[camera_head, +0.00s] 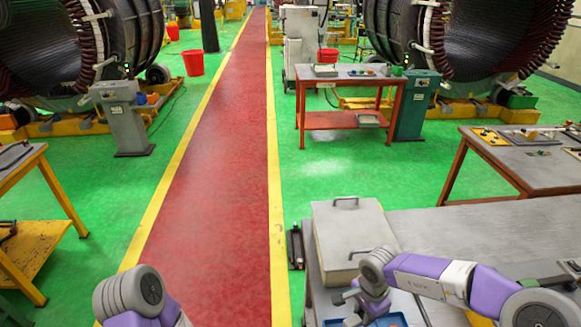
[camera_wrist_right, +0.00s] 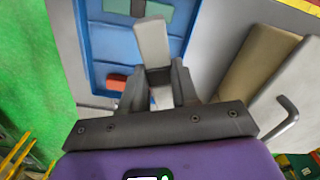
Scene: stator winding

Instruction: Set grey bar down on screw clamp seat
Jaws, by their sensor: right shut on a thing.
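My right gripper (camera_head: 356,304) is low over the front left part of the grey table, beside the lidded box. In the right wrist view the gripper (camera_wrist_right: 160,85) is shut on the grey bar (camera_wrist_right: 152,42), a light block that sticks out beyond the fingertips. The bar is over the blue tray (camera_wrist_right: 103,72), whose edge also shows in the head view (camera_head: 393,320). I cannot tell the gap between bar and tray. I cannot make out the screw clamp seat for certain. My left arm shows at the bottom left, but its gripper is out of view.
A grey lidded box (camera_head: 352,236) with handles stands close behind my right gripper. The tray holds a green block (camera_wrist_right: 155,11) and a red block (camera_wrist_right: 117,82). The grey table top (camera_head: 470,235) is clear right of the box. Dark fixtures (camera_head: 548,282) lie at the right.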

